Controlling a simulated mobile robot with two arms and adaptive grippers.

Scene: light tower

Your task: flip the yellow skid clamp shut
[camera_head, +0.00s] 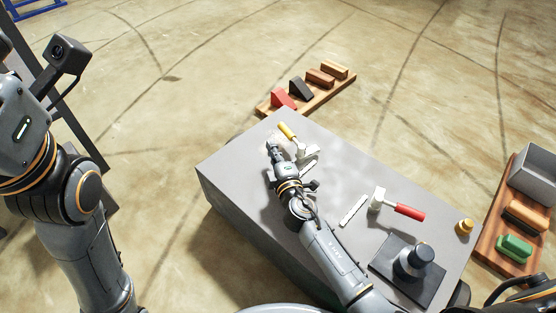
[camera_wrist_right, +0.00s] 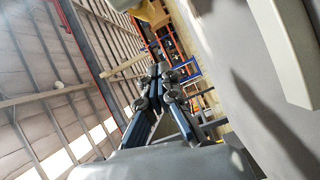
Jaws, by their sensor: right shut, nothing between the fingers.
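The yellow-handled clamp stands near the far left corner of the grey box-shaped table. Its yellow handle (camera_head: 287,131) points up and to the left, away from its pale metal body (camera_head: 306,155). My right gripper (camera_head: 272,148) is shut and empty, just left of the clamp body and near the handle; I cannot tell whether it touches. In the right wrist view the closed fingers (camera_wrist_right: 161,72) hold nothing. A pale curved part (camera_wrist_right: 292,50) shows at the right there; I cannot tell what it is. My left arm is at the left, its gripper out of frame.
A red-handled clamp (camera_head: 402,209), a pale strip (camera_head: 352,211), a dark device on a plate (camera_head: 414,262) and a yellow knob (camera_head: 464,226) are on the table (camera_head: 232,178). A wooden tray with blocks (camera_head: 320,93) lies beyond; another tray (camera_head: 487,247) is right.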

